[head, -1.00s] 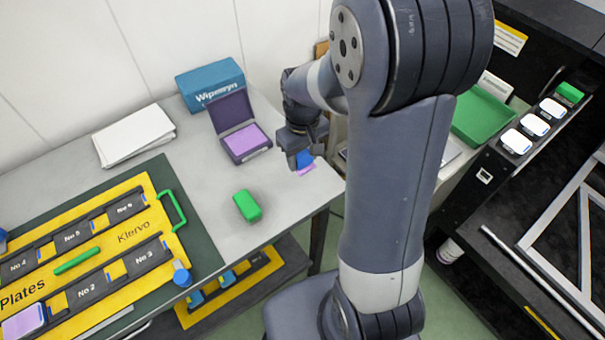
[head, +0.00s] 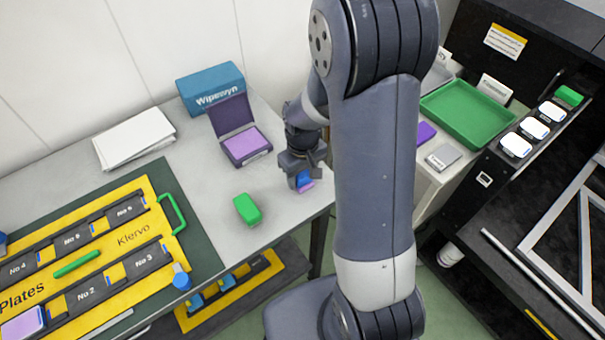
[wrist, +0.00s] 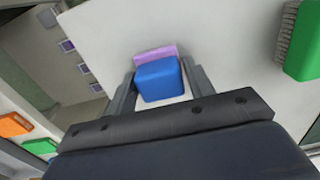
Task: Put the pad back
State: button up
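A blue block with a thin purple slab at its underside, which looks like the pad (head: 304,179), is between the fingers of my gripper (head: 301,172). In the wrist view the blue block (wrist: 159,80) sits between both fingers, with the purple slab (wrist: 155,53) showing beyond it. My gripper is shut on it near the right edge of the grey table. I cannot tell whether the slab touches the table. An open dark purple case (head: 233,116) with a lilac surface inside (head: 246,143) stands to the left and behind.
A green block (head: 247,209), bristled in the wrist view (wrist: 301,40), lies front-left of my gripper. A blue Wipewyn box (head: 211,86) and white papers (head: 134,138) are at the back. A yellow plate board (head: 132,225) fills the left. A green tray (head: 467,114) is at right.

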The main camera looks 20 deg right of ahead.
aim_at(303, 174)
jog(key=o, duration=0.3)
notch_tip(303, 174, up, 12)
jog(key=shift+r, duration=0.2)
dwell(0.5)
notch_tip(303, 174, down, 13)
jog(key=shift+r, duration=0.1)
jog(key=shift+w+r, duration=0.1)
jog(key=shift+r, duration=0.95)
